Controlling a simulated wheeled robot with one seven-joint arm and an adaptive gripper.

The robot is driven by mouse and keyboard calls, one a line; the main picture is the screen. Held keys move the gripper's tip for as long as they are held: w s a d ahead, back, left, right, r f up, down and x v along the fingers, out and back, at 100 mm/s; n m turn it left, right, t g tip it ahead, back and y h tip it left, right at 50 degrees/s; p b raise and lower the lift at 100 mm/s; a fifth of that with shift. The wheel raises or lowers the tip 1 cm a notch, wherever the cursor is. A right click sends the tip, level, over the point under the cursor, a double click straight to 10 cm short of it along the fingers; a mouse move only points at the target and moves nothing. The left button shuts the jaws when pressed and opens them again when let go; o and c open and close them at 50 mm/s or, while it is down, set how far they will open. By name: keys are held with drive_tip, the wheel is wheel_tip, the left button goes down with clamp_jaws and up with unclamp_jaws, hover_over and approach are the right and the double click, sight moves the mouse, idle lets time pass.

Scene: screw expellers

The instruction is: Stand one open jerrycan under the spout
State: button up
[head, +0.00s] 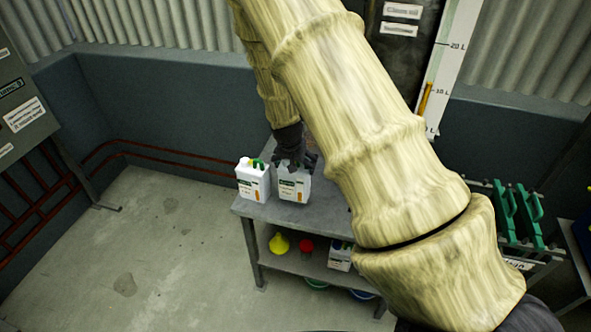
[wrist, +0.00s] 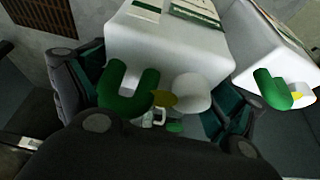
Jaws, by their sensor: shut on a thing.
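Two white jerrycans stand side by side on the grey table in the head view. My gripper (head: 289,158) is over the right jerrycan (head: 293,188), its fingers reaching down at the top. In the wrist view my gripper (wrist: 155,110) is shut on this jerrycan (wrist: 165,45), with a dark finger at each side of its top. A green handle and a white round part show there; whether it is open or capped I cannot tell. The other jerrycan (head: 252,181) is just left of it, and in the wrist view (wrist: 275,50) it shows a green handle. The spout is not identifiable.
The grey table (head: 262,211) has a lower shelf with a yellow funnel (head: 279,243), a red item (head: 306,245) and another white container (head: 340,256). Green items (head: 515,215) hang on a rack at the right. A level gauge (head: 447,60) stands behind. My arm hides the table's right part. Floor at left is clear.

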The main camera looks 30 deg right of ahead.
drive_tip(key=shift+f+p, duration=0.8)
drive_tip(key=shift+f, duration=0.85)
drive_tip(key=shift+f, duration=0.15)
drive_tip(key=o, duration=1.6)
drive_tip(key=shift+o, duration=0.2)
drive_tip(key=shift+b+v, duration=2)
drive_tip(key=shift+v, duration=4.05)
drive_tip(key=s+a+f+n+g+y, duration=0.1)
drive_tip(key=s+a+f+n, duration=0.35)
drive_tip(key=s+f, duration=0.8)
drive_tip(key=s+a+f+n+g+y, duration=0.1)
drive_tip(key=s+a+f+n, duration=0.1)
drive_tip(key=s+a+f, duration=0.75)
drive_tip(key=s+a+f+n, duration=0.1)
drive_tip(key=s+a+f, duration=0.1)
drive_tip(key=s+f, duration=0.2)
drive_tip(key=s+a+f+n+g+y, duration=0.1)
drive_tip(key=s+f+n, duration=0.1)
drive_tip(key=s, duration=0.9)
drive_tip(key=shift+s+a+f, duration=0.25)
drive_tip(key=shift+a+f, duration=0.15)
drive_tip(key=shift+f, duration=0.5)
